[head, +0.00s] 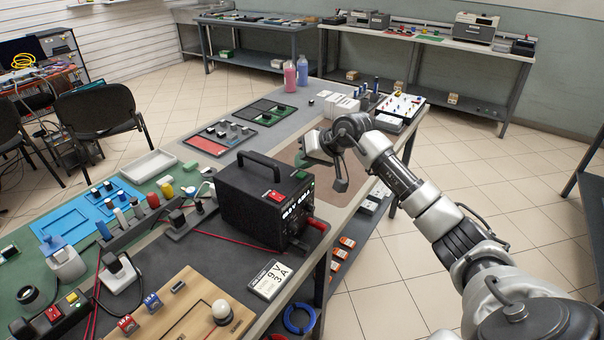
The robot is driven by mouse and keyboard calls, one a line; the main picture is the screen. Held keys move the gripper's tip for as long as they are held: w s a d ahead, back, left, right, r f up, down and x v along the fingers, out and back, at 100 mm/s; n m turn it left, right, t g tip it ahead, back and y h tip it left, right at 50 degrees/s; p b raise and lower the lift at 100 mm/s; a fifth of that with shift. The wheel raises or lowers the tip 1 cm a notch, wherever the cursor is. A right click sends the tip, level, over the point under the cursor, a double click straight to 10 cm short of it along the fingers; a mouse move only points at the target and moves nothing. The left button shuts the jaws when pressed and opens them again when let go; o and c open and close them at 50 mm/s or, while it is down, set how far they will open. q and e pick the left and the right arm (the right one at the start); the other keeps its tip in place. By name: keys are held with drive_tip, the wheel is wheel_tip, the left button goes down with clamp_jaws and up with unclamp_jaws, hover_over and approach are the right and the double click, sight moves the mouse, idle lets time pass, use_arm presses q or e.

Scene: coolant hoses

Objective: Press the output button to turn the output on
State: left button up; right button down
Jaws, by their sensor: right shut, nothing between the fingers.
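A black power supply box (240,205) with a carrying handle stands on the near bench. My left gripper is not in view.
A card reading 9V 3A (270,280) lies before the box. A wooden board (185,310) with a white knob is at the near edge. Blue trays (60,225) and a power strip (140,222) lie left. Pink and blue bottles (290,76) stand behind. Floor at right is clear.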

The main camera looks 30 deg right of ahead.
sight(303, 173)
drive_tip(key=shift+r, duration=0.1)
drive_tip(key=shift+r+p, duration=0.9)
drive_tip(key=shift+r, duration=2.05)
